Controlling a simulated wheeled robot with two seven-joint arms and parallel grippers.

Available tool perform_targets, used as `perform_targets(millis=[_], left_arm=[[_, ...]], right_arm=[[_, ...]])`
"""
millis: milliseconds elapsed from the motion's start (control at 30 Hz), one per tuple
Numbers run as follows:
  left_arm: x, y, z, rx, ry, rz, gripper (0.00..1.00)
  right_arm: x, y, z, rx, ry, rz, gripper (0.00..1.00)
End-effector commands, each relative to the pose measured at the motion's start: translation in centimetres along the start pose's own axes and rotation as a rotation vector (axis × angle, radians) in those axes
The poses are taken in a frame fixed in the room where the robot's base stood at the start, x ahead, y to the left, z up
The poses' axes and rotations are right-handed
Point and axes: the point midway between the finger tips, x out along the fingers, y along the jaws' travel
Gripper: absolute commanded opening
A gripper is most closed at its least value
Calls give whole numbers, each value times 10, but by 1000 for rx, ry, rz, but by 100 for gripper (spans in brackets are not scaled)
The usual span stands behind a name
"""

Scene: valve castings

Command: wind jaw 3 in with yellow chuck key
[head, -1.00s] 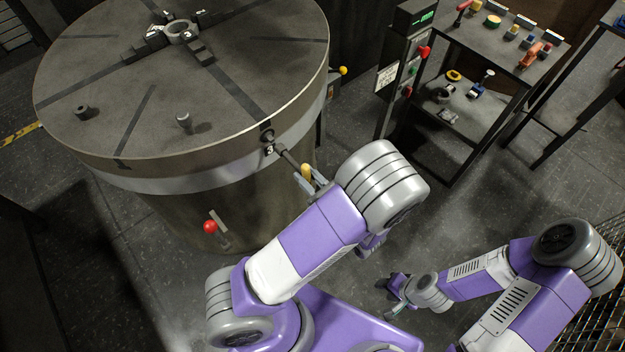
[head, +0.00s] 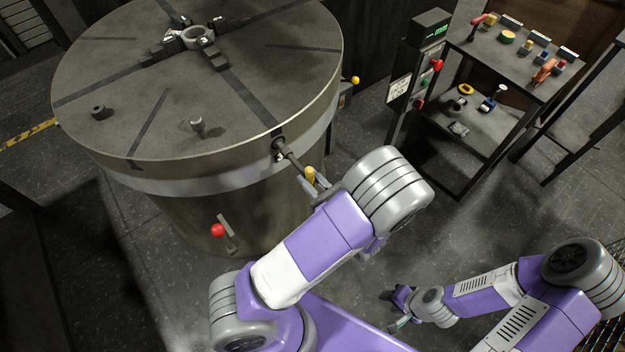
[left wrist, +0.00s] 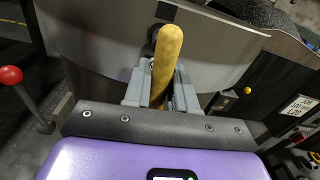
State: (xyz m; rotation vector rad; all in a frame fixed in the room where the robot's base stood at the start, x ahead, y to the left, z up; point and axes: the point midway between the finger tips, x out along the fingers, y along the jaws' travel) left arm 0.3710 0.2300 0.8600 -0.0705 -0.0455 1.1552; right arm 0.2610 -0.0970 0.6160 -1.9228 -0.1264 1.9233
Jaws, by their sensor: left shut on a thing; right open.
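The yellow chuck key (head: 309,174) has its dark shaft (head: 291,158) running to the socket in the rim of the round table, beside the label 3. My left gripper (head: 313,184) is shut on the key; the yellow handle (left wrist: 166,62) stands between its fingers in the left wrist view. Jaw 3 (head: 214,58) lies on the table top against the grey ring casting (head: 196,38), though I cannot tell whether they touch. Other jaws sit around the ring. My right gripper (head: 395,309) is open and empty, low over the floor at the right.
The large round table (head: 90,70) fills the upper left, with two small posts on top. A red-knobbed lever (head: 218,230) stands out from its base. A control post (head: 420,60) and a tool cart (head: 490,60) stand at the right. The floor between is clear.

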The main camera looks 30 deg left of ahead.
Motion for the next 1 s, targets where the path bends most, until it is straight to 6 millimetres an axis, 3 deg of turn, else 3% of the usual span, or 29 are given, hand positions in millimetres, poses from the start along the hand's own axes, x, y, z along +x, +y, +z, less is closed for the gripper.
perform_targets(millis=[1000], left_arm=[[17, 0, 1, 0, -3, 1, 0]], right_arm=[[-3, -1, 0, 0, 0, 0, 42]])
